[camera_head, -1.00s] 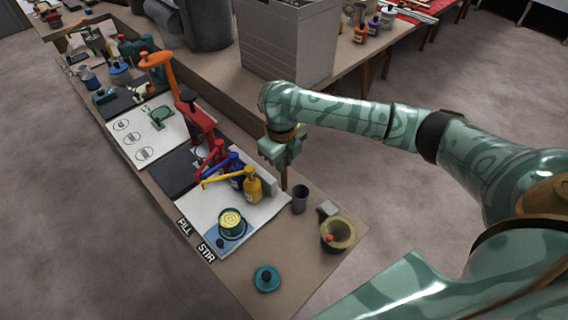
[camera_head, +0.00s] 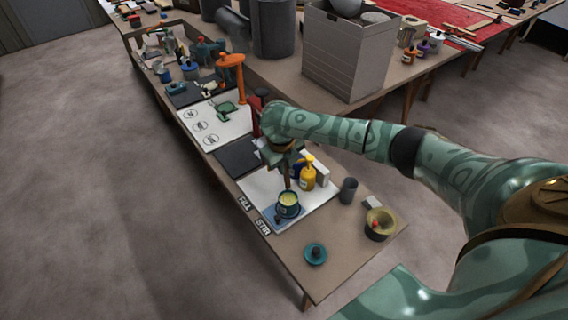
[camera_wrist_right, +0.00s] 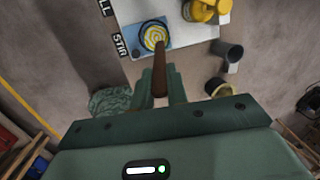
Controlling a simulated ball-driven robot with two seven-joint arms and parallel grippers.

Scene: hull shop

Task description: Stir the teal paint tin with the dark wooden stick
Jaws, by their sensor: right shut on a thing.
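The teal paint tin (camera_head: 288,210) stands upright on a blue pad near the STIR label, with yellow paint in its open top. It also shows in the right wrist view (camera_wrist_right: 145,45), with pale rings on the paint. My right gripper (camera_head: 281,158) is above the tin, shut on the dark wooden stick (camera_wrist_right: 160,70). The stick points down, and its lower end is at the tin's opening in the head view. I cannot tell whether the tip is in the paint or just above it. My left gripper is not in view.
A yellow bottle (camera_head: 308,176) stands close behind the tin. A dark grey cup (camera_head: 348,191) and an olive bowl (camera_head: 378,228) stand to the right. A grey crate (camera_head: 345,55) stands behind.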

